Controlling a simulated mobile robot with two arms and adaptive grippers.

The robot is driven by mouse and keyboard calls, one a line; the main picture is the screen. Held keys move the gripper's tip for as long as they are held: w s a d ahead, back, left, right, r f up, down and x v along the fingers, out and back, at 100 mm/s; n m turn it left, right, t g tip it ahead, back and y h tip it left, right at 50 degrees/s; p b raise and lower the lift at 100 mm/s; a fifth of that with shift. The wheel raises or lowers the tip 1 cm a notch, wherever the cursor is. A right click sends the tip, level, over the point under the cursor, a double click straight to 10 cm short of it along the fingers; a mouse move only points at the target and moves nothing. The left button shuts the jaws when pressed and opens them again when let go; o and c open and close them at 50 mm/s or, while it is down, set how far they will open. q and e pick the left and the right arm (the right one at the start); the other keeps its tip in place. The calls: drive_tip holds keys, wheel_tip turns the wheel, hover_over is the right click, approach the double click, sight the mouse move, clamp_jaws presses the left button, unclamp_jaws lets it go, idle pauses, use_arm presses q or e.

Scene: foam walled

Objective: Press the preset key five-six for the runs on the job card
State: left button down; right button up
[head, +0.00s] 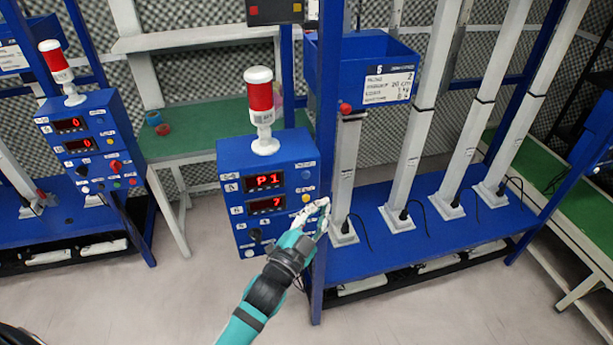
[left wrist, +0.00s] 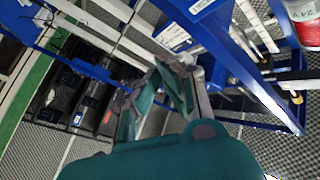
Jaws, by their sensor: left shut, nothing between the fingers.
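A blue control box (head: 268,185) stands at the middle of the head view, with two red displays. The upper display (head: 264,181) reads P1 and the lower display (head: 266,204) reads 7. Small keys and labels sit around the displays, too small to read.
A red-and-white beacon (head: 260,110) stands on the box. A blue upright post (head: 325,150) rises close beside my left gripper. White columns (head: 405,150) stand on a blue base to the right. A second control box (head: 90,145) is at left. Floor in front is clear.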

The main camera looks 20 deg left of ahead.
sight(306, 175)
use_arm(q)
drive_tip(key=shift+w+a+b, duration=0.2)
drive_tip(key=shift+w+a, duration=0.55)
drive_tip(key=shift+w, duration=0.35)
drive_tip(key=shift+w+a+b, duration=0.25)
drive_tip(key=shift+w+a, duration=0.5)
drive_tip(key=shift+w, duration=0.35)
drive_tip(key=shift+w+a+b, duration=0.2)
drive_tip(key=shift+w+a, duration=0.55)
drive_tip(key=shift+w, duration=0.35)
drive_tip(key=shift+w+a, duration=0.25)
drive_tip(key=shift+w, duration=0.1)
drive_tip(key=shift+w+a, duration=0.25)
drive_tip(key=shift+w, duration=0.1)
drive_tip(key=shift+s+d, duration=0.5)
drive_tip(key=shift+s, duration=0.25)
